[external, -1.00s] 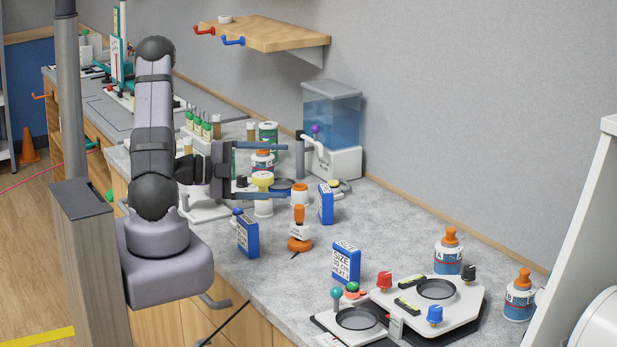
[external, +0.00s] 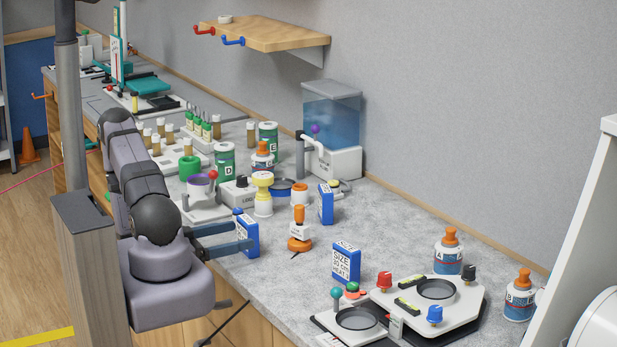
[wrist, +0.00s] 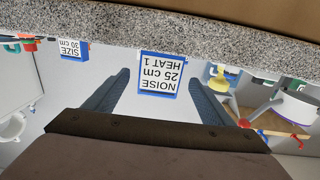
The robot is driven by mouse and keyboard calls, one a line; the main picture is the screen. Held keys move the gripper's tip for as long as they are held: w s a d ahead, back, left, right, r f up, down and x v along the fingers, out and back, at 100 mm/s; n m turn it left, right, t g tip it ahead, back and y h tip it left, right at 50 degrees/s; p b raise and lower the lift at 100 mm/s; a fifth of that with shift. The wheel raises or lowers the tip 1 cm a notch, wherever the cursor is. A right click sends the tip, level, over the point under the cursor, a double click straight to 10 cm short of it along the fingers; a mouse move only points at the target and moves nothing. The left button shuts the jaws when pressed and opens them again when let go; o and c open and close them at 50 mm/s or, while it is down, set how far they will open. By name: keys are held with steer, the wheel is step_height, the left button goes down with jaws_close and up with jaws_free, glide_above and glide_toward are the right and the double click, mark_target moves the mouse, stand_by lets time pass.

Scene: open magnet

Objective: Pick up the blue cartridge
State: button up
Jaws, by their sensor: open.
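A blue cartridge (external: 252,232) with a white label stands upright near the bench's front edge. In the wrist view this blue cartridge (wrist: 158,75) appears upside down, its label reading NOISE, 25 cm, HEAT 1. My gripper (external: 242,235) is open, low and level at the cartridge. In the wrist view the fingers of my gripper (wrist: 160,82) show one on each side of the cartridge, with a gap at both sides. One finger partly covers the cartridge in the external view. Two similar blue cartridges stand farther off, one at the back (external: 326,204) and one to the right (external: 346,262).
An orange-topped stamp-like tool (external: 299,232) stands right of the cartridge. A yellow-topped piece (external: 263,192) and a white stand with a purple-rimmed cup (external: 200,192) are behind it. A white plate with knobs (external: 462,302) lies at the right. Bare grey bench lies between.

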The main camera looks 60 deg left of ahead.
mark_target(242, 234)
steer(key=shift+w+d+p, duration=0.15)
steer(key=shift+w+p, duration=0.55)
steer(key=shift+w, duration=1.45)
steer(key=c, duration=1.2)
